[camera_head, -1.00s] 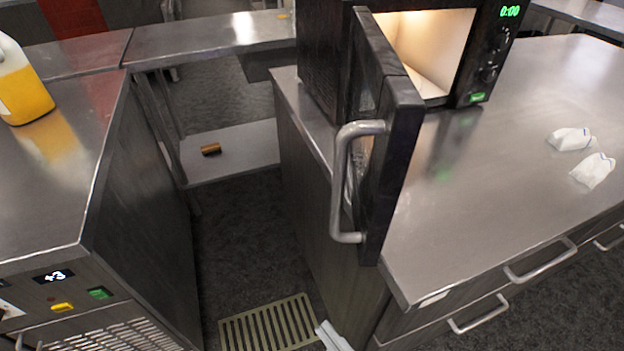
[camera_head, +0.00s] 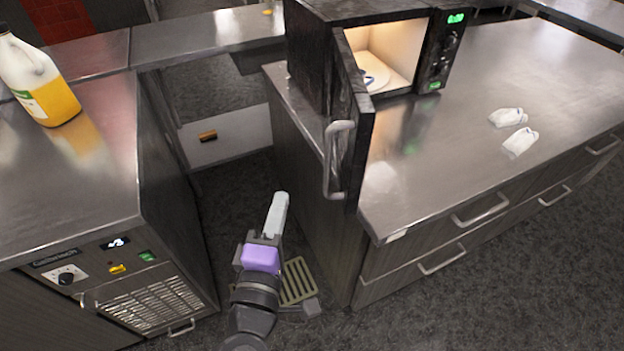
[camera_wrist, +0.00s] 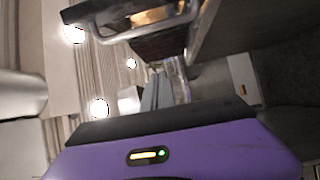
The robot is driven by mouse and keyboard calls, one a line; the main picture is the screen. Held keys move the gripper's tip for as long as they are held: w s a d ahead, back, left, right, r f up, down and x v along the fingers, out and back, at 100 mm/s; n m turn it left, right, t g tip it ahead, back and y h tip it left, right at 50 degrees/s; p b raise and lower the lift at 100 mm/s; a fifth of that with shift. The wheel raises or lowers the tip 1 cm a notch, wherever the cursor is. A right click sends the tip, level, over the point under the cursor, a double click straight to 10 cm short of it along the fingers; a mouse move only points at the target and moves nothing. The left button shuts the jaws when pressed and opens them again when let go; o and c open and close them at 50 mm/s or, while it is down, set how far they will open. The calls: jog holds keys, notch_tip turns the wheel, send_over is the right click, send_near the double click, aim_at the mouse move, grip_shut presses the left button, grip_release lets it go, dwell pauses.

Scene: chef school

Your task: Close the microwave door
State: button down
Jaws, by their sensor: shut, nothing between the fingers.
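The black microwave (camera_head: 308,62) stands on the steel counter at upper middle in the head view, its lit cavity (camera_head: 385,50) showing a plate inside. Its door (camera_head: 362,140) is wide open, swung out toward me past the counter edge. The curved grey door handle (camera_head: 334,165) is on the door's left face. My gripper (camera_head: 277,208), with a purple body, is shut and empty, below and left of the handle and apart from it. In the wrist view my fingers (camera_wrist: 160,92) point toward a dark box-like form with a grey bar, probably the door and handle.
A jug of yellow liquid (camera_head: 52,100) stands on the left counter (camera_head: 110,190). Two white cartons or bags (camera_head: 520,141) lie on the right counter (camera_head: 440,150). A floor aisle with a grate (camera_head: 298,282) lies between the counters. Drawer handles (camera_head: 480,212) stick out from the right counter.

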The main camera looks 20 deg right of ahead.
jog(key=w+d+p, duration=0.3)
jog(key=w+d, duration=0.1)
jog(key=d, duration=0.4)
jog(key=shift+w+d+p, duration=0.3)
jog(key=shift+d+p, duration=0.1)
jog(key=shift+f, duration=0.1)
